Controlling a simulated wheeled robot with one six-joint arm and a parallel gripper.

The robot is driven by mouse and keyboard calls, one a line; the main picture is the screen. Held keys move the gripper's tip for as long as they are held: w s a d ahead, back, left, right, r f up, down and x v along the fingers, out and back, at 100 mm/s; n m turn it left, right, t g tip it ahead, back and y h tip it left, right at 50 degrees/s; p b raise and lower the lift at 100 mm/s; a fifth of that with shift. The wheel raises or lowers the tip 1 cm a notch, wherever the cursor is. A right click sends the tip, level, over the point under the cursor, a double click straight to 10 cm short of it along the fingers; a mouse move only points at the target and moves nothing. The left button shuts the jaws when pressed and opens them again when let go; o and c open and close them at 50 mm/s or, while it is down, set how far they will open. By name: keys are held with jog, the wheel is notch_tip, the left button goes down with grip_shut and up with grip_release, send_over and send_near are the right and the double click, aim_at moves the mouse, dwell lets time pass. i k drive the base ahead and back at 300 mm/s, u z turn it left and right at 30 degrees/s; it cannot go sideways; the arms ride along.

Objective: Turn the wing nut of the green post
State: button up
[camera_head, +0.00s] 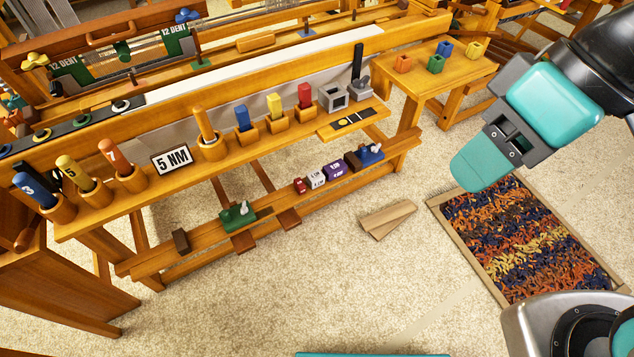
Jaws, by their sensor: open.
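A small upright post with a green base (200,62) stands on the loom at the back left. Its details are too small to tell, and I cannot make out a wing nut on it. A green fitting (123,50) also shows between two green "12 DENT" plates. My gripper (478,168), with teal fingers, is open, seen from the side, and holds nothing visible. It hangs at the right above the floor and the woven mat, far from the loom posts.
A long wooden bench (270,143) with coloured handles and blocks stands before the loom. A small table (415,77) holds coloured blocks. A woven mat (525,240) lies at right. Wooden slats (388,219) lie on the carpet; the carpet in front is mostly clear.

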aim_at(244, 210)
jog(key=z, duration=0.95)
jog(key=i, duration=0.95)
jog(key=u, duration=2.65)
